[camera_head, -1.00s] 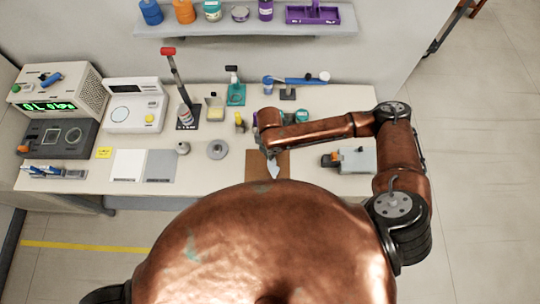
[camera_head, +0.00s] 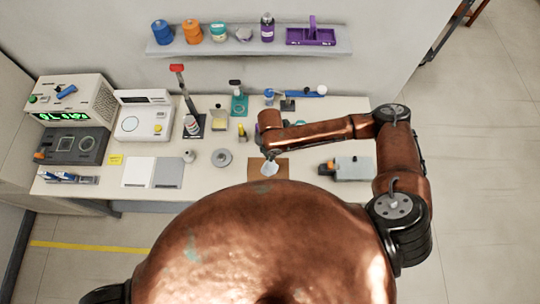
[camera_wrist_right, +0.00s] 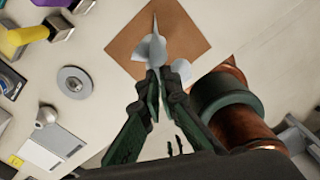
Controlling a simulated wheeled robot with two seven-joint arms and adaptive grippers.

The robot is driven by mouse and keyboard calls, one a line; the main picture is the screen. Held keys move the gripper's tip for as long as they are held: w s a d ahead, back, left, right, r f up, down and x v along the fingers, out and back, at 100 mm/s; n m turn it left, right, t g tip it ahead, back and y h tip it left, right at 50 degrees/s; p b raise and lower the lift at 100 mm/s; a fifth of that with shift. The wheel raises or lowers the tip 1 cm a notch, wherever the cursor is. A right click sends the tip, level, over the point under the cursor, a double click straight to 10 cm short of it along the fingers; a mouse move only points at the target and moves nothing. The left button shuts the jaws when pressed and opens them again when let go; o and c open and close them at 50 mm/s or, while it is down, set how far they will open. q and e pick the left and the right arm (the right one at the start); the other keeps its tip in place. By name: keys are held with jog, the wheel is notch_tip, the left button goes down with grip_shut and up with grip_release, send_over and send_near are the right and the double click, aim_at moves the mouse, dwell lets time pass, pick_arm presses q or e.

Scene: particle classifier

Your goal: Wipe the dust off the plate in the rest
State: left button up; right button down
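My right gripper (camera_wrist_right: 154,80) has its fingertips together on a pale grey-blue wipe (camera_wrist_right: 150,47), which sticks out in folds beyond them. The wipe (camera_head: 269,168) hangs over the brown mat (camera_head: 284,172) at the bench's front; whether it touches the mat is unclear. The mat (camera_wrist_right: 188,28) also shows in the wrist view. A small pale round piece (camera_wrist_right: 181,70) beside the fingers may be part of the wipe. A teal stand (camera_head: 239,104) with a round mark is at the back; I cannot tell whether it is the rest with the plate. My left gripper is out of view.
A grey disc (camera_head: 222,158) and a small round-topped item (camera_head: 189,156) lie left of the mat. A grey device (camera_head: 352,168) stands right of it. A shelf (camera_head: 250,46) hangs behind.

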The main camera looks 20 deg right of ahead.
pick_arm(q)
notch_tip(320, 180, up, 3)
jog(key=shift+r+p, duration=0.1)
jog(key=shift+p, duration=0.9)
